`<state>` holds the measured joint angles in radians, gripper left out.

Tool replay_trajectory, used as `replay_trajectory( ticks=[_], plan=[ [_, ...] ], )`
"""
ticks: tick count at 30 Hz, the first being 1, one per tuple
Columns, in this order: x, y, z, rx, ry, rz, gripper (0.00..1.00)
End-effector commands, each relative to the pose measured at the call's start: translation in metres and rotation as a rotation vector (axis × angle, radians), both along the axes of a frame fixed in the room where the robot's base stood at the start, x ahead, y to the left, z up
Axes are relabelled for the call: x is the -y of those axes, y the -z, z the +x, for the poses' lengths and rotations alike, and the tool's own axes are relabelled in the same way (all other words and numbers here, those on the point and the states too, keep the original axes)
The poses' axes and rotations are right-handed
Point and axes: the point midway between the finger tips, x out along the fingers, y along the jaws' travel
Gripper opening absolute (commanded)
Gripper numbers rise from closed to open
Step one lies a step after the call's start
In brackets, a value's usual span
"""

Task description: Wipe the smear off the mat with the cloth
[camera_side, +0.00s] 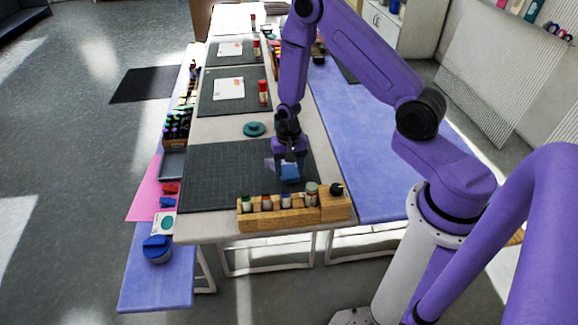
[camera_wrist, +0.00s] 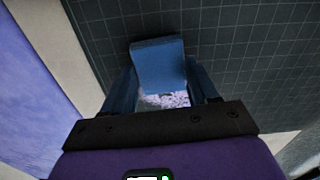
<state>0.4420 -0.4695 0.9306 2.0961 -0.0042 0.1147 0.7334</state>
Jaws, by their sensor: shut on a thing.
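The blue cloth (camera_side: 290,173) is held in my gripper (camera_side: 288,155), low over the right part of the dark gridded mat (camera_side: 225,178). In the wrist view the cloth (camera_wrist: 158,65) sits between the fingers of my gripper (camera_wrist: 162,78), which is shut on it. The mat (camera_wrist: 250,50) fills the view behind it. A pale lavender speckled patch, seemingly the smear (camera_wrist: 168,100), shows between the fingers beside the cloth. In the side view a faint pale patch (camera_side: 270,163) lies just left of the gripper. I cannot tell whether the cloth touches the mat.
A wooden rack (camera_side: 290,208) with several small bottles stands along the mat's near edge. A teal round lid or dish (camera_side: 254,129) lies beyond the mat. A red-capped bottle (camera_side: 263,92) stands farther back. The mat's left part is clear.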

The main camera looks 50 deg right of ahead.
Motion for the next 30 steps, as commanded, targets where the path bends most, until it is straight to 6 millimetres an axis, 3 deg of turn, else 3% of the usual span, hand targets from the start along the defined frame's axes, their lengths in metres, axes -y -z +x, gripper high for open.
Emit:
replay_trajectory(
  ticks=[17,30],
  plan=[
    [0.001,0.004,0.001,0.001,0.000,0.000,0.29],
    [0.018,0.003,0.019,0.001,0.001,0.000,0.29]
  ],
)
